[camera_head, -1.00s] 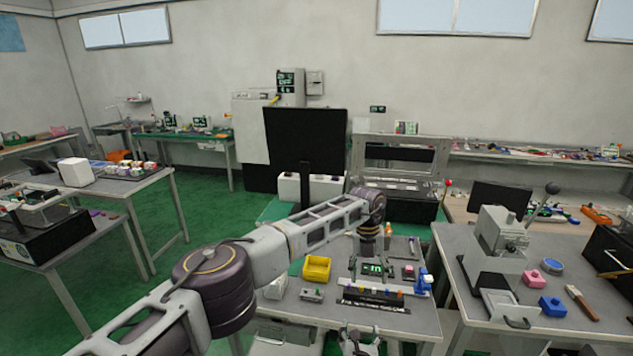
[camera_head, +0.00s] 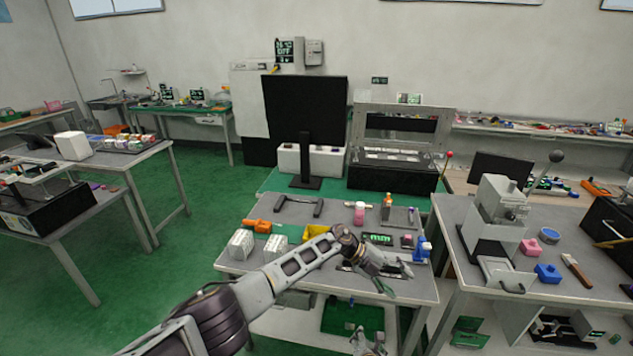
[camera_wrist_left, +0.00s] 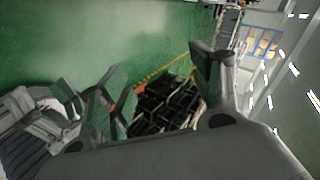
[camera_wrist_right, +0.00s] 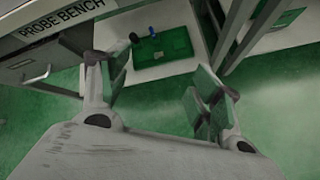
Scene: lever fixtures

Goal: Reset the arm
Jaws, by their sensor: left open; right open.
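My left arm reaches in from the lower left. Its gripper (camera_head: 398,279) is open and empty over the right front part of the middle bench (camera_head: 235,268). In the left wrist view its spread fingers (camera_wrist_left: 160,85) have green floor and dark clutter behind them. My right gripper (camera_head: 368,343) shows low at the bottom edge, below the bench's front. In the right wrist view its fingers (camera_wrist_right: 160,85) are apart and empty, beside a bench edge marked PROBE BENCH (camera_wrist_right: 62,22).
The middle bench holds a yellow bin (camera_head: 315,232), white blocks (camera_head: 241,243), a small display (camera_head: 378,239) and a blue part (camera_head: 422,250). Green floor is clear at left (camera_head: 180,250).

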